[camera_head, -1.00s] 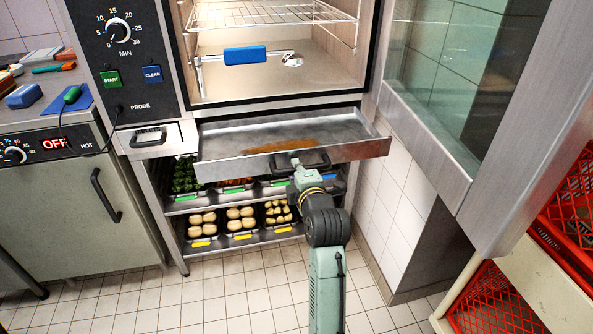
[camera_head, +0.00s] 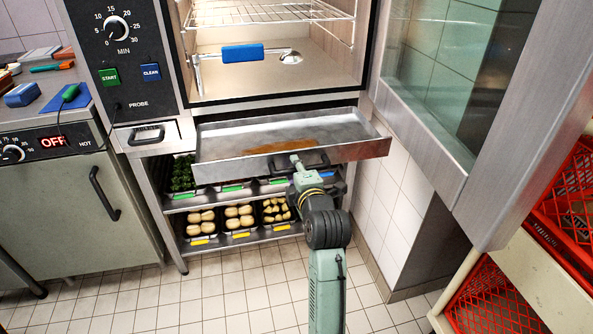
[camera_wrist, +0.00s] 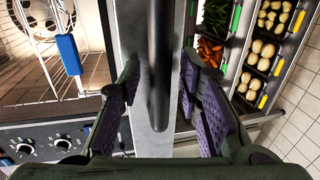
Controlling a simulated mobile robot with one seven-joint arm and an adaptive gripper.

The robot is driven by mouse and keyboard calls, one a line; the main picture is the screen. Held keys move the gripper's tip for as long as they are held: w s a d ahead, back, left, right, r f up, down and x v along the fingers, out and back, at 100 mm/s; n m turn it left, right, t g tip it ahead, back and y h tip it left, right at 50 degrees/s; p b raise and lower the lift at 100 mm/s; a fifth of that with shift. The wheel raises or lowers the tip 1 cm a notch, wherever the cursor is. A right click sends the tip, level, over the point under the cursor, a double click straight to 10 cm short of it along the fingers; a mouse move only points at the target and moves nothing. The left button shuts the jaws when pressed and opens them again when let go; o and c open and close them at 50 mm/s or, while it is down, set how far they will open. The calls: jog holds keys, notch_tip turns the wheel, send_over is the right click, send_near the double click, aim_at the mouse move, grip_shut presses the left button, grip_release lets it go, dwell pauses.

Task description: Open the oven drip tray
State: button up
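The oven drip tray (camera_head: 358,151) is a shallow metal tray with a brown stain inside. It sticks out from under the oven chamber, slid forward. Its dark bar handle (camera_head: 318,160) is on the front face, partly hidden by my gripper (camera_head: 297,163). In the wrist view the handle (camera_wrist: 160,60) runs down the middle, between the purple-padded fingers of my gripper (camera_wrist: 162,108). The fingers are wide apart, with gaps on both sides of the handle, and do not grip it.
The glass oven door (camera_head: 440,90) stands open at the right. Red crates (camera_head: 490,300) are at the lower right. A rack with food pans (camera_head: 240,222) stands below the tray. The tiled floor in front is clear.

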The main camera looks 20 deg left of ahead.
jog(key=v, duration=0.7)
jog(key=shift+s+d, duration=0.2)
jog(key=shift+r, duration=0.1)
dwell(0.3)
